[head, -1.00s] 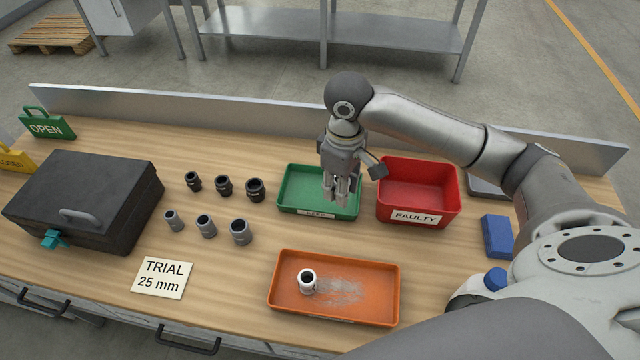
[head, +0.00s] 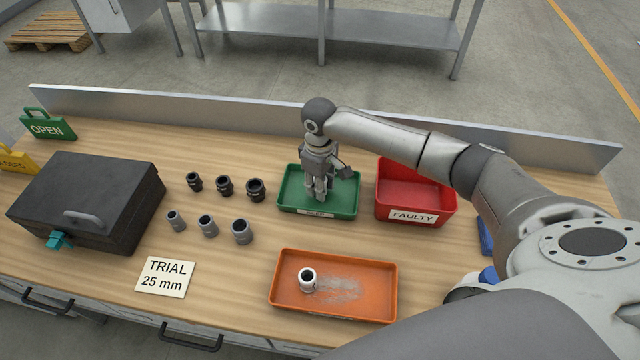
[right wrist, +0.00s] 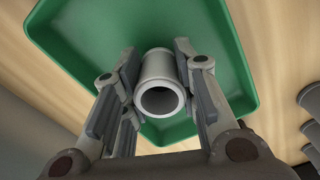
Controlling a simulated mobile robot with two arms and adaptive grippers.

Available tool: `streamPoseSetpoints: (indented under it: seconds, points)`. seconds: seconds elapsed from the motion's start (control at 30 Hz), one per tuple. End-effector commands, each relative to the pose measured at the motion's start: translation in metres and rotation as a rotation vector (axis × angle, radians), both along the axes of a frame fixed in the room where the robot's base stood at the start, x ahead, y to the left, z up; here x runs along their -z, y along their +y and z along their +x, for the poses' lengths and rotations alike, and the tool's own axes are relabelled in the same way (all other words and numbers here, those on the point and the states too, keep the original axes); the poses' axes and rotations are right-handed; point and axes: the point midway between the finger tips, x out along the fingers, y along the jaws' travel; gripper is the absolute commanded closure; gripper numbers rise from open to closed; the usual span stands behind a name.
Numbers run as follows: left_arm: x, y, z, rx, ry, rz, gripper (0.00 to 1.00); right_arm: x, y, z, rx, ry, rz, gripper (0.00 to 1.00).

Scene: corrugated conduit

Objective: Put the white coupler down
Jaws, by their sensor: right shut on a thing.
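My right gripper (head: 318,190) is over the green tray (head: 345,205), pointing down. In the right wrist view its fingers (right wrist: 158,92) are shut on a white coupler (right wrist: 160,84), one finger on each side. The coupler's round open end faces the camera, and the green tray (right wrist: 90,45) lies behind it. I cannot tell whether the coupler touches the tray floor. In the head view the fingers mostly hide it. Another white coupler (head: 308,280) stands in the orange tray (head: 345,312). My left gripper is not in view.
A red bin (head: 440,205) marked FAULTY stands right of the green tray. Several black and grey couplers (head: 240,230) stand to its left. A black case (head: 85,190) is at the far left, with a "TRIAL 25 mm" card (head: 165,277) in front. A low metal ledge (head: 230,117) runs behind.

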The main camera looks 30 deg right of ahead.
Motion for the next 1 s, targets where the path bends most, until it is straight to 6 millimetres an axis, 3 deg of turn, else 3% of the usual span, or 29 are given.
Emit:
streamPoseSetpoints:
  seconds: [0.43, 0.47, 0.63, 1.0]
  points:
    - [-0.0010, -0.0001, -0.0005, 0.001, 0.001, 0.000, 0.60, 0.0095, 0.0003, -0.0001, 0.000, -0.002, 0.001, 0.85]
    - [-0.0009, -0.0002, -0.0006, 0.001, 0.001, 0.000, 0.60, 0.0099, 0.0002, 0.0000, 0.000, -0.002, 0.001, 0.71]
    - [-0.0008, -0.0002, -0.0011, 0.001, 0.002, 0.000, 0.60, 0.0094, 0.0001, 0.0001, 0.000, -0.002, 0.001, 0.50]
    - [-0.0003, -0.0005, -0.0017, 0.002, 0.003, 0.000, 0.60, 0.0046, -0.0002, 0.0008, 0.000, -0.004, 0.000, 0.50]
